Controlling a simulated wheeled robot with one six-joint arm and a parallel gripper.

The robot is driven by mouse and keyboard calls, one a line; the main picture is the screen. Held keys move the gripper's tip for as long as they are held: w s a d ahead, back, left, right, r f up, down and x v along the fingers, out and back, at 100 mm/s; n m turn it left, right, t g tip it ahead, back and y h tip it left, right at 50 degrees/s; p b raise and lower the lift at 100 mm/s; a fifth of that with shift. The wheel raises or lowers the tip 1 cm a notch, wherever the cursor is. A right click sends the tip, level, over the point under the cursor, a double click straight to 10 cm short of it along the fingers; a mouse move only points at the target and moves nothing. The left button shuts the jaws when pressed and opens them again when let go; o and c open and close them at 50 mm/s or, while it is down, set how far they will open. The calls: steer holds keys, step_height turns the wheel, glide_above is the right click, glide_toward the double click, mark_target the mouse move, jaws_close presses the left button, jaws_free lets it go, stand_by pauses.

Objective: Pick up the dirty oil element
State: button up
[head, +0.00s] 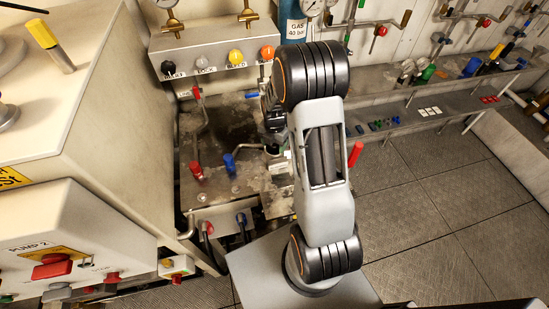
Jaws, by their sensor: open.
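I cannot pick out the dirty oil element with certainty in the head view. My gripper (273,128) shows only as a dark part beside and behind my upper arm joint, over the stained steel bench top (225,130). It is open, but its fingertips are mostly hidden by my arm. I cannot tell whether it touches anything. Some small pale and metal parts (279,167) lie just below it, too small and covered to name.
Red (196,170) and blue (230,163) valve handles stand on the bench. A wall shelf (450,95) at right carries a green cylinder (428,72), a blue one (471,67) and small coloured parts. A pump cabinet (50,255) stands left. The floor (430,200) at right is clear.

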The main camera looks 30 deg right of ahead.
steer(key=c, duration=1)
steer(key=shift+o, duration=0.2)
steer(key=shift+r, duration=0.15)
step_height(320, 180, up, 18)
steer(key=shift+b, duration=0.45)
